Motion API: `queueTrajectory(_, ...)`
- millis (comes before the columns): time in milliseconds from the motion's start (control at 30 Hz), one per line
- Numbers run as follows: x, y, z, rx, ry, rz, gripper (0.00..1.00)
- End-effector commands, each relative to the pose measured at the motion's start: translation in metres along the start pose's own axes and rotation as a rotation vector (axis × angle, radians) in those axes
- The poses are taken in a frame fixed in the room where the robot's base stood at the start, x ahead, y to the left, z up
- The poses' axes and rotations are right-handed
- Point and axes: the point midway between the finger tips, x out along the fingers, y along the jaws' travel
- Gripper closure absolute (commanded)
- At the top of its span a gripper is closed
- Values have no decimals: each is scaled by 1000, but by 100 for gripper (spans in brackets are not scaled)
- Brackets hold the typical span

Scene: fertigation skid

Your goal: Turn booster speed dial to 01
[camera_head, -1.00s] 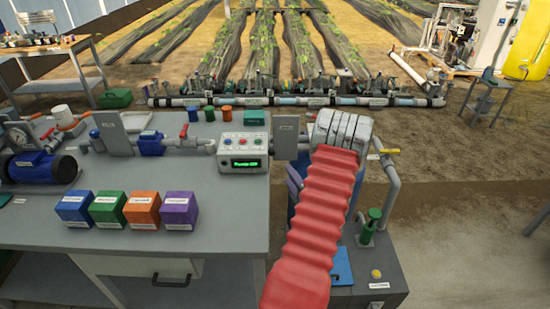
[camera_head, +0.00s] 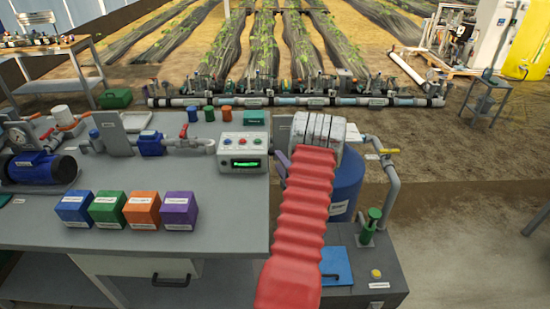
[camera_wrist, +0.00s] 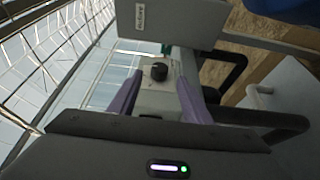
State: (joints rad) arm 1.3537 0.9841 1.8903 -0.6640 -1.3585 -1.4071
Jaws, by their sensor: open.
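A black round dial (camera_wrist: 159,72) sits on a pale grey housing (camera_wrist: 155,103) in the wrist view. Its setting cannot be read. My gripper (camera_wrist: 160,84) is open, with one purple finger on either side of the dial in the picture. I cannot tell whether the fingers reach around it or stop short; no contact shows. In the head view my grey wrist and red sleeve cover most of the gripper and the dial; a purple finger (camera_head: 281,161) shows at the left. A control box (camera_head: 243,153) with coloured buttons and a green-lit display stands on the bench, its text unreadable.
A labelled grey plate (camera_wrist: 172,20) stands close beyond the dial in the wrist view. A blue tank (camera_head: 346,185) and a pipe with a yellow-handled valve (camera_head: 389,152) are right of my arm. Coloured boxes (camera_head: 140,210) stand on the bench (camera_head: 130,255).

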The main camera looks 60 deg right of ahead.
Motion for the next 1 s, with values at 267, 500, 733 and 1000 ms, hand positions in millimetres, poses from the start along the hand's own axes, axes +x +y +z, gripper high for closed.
queueTrajectory(267, 38, 0, -1, -1, 2, 1, 56)
queueTrajectory(500, 47, 0, 0, 0, 0, 0, 56)
queueTrajectory(733, 47, 0, 0, 0, 0, 0, 58)
queueTrajectory(1000, 47, 0, -1, 0, 1, 0, 77)
